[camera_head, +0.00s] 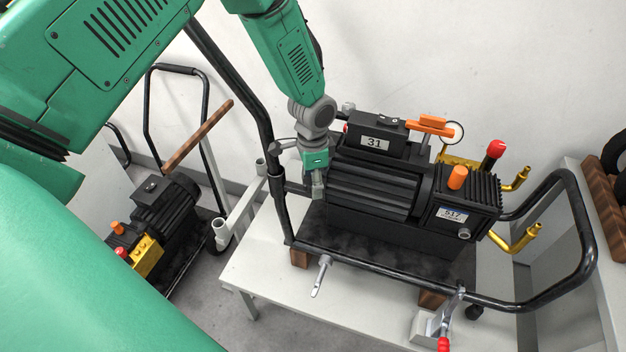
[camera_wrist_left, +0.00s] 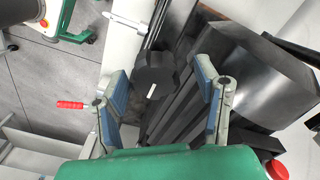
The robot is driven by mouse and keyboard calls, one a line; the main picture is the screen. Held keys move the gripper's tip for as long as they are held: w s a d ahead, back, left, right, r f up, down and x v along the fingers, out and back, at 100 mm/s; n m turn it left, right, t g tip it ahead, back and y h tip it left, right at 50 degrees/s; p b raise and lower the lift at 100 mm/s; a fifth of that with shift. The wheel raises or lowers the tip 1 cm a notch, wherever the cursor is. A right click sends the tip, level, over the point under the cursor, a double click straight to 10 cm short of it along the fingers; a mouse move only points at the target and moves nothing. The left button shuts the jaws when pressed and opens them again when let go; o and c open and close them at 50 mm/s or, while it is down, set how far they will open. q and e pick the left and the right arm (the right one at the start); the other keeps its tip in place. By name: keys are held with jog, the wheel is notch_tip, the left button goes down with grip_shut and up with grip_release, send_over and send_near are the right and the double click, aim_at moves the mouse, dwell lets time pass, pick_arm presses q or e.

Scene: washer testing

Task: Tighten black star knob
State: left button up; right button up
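My left gripper (camera_head: 315,186) points down at the left end of the black pump-like machine (camera_head: 375,187) in the head view. In the left wrist view the gripper (camera_wrist_left: 160,100) is open, its two blue-padded fingers apart. A dark, faceted knob-like part (camera_wrist_left: 155,72) with a small pale pin lies between and slightly beyond the fingers; it looks like the black star knob. Clear gaps show on both sides of it, and I see no contact. In the head view the knob is hidden behind the gripper. My right gripper is in neither view.
The machine rests in a black tubular frame (camera_head: 580,230) on a white table (camera_head: 262,263). An orange handle (camera_head: 432,125), an orange cap (camera_head: 457,177) and gold pipes (camera_head: 517,240) stand at its right. A second black machine (camera_head: 165,208) sits lower left. A red-handled clamp (camera_head: 443,342) is at the front edge.

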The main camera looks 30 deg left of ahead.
pick_arm(q)
jog(key=shift+s, duration=0.1)
jog(key=shift+r, duration=0.3)
notch_tip(320, 180, up, 11)
jog(key=shift+r, duration=0.1)
dwell(0.4)
